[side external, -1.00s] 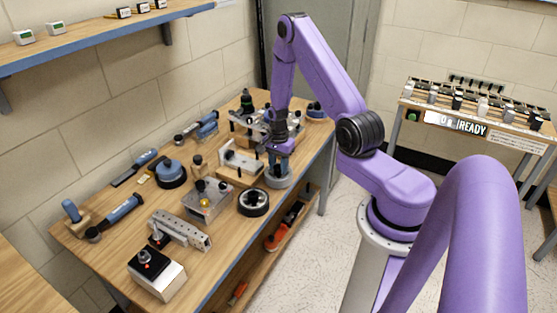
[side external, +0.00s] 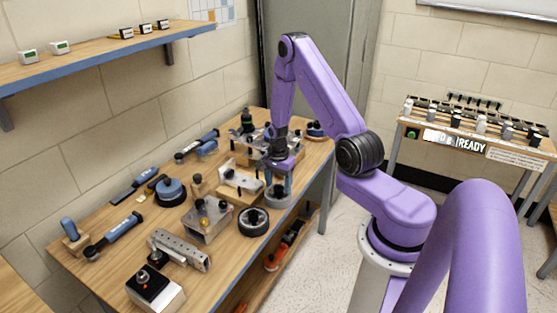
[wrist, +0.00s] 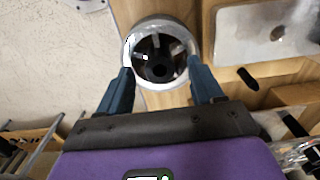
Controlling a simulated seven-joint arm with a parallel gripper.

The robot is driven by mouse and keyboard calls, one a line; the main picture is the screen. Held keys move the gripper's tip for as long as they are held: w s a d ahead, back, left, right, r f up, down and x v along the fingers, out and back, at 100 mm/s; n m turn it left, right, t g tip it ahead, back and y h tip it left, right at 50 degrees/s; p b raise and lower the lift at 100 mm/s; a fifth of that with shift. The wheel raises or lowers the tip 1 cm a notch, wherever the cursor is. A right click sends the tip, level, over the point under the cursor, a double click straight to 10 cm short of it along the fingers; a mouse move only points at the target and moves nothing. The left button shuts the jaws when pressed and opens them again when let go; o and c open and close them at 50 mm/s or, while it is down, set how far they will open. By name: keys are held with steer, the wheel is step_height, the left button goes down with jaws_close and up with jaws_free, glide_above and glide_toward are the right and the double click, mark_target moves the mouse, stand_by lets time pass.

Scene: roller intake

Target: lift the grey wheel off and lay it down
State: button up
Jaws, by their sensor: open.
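The grey wheel (side external: 279,199) is near the right edge of the wooden bench, directly below my gripper (side external: 279,183). In the wrist view the wheel (wrist: 147,80) shows as a pale ring with a dark spoked inside. My gripper (wrist: 160,68) is open, with one blue finger at each side of the wheel's near part. I cannot tell whether the fingers touch the rim. What the wheel rests on is hidden under it.
A pale plate on a wooden block (side external: 240,181) is just left of the grey wheel. A metal box with knobs (side external: 208,222) is nearer the front. Bare floor lies past the bench's right edge.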

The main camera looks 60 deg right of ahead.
step_height(320, 180, up, 16)
steer(key=shift+r, duration=0.25)
stand_by(0.3)
stand_by(0.3)
steer(key=s+a+r+n, duration=0.2)
steer(key=a+r+n, duration=0.1)
steer(key=a+n, duration=0.55)
steer(key=s+a+r+n, duration=0.25)
steer(key=a+n, duration=0.35)
steer(key=a, duration=0.5)
steer(key=s+a+r+n, duration=0.1)
steer(key=s+a+n, duration=0.3)
steer(key=s+n, duration=0.4)
steer(key=s+a+r+n, duration=0.2)
steer(key=s+a+n, duration=0.1)
steer(key=s+n, duration=0.5)
steer(key=s, duration=0.3)
steer(key=shift+s+a, duration=0.15)
steer(key=shift+a, duration=0.25)
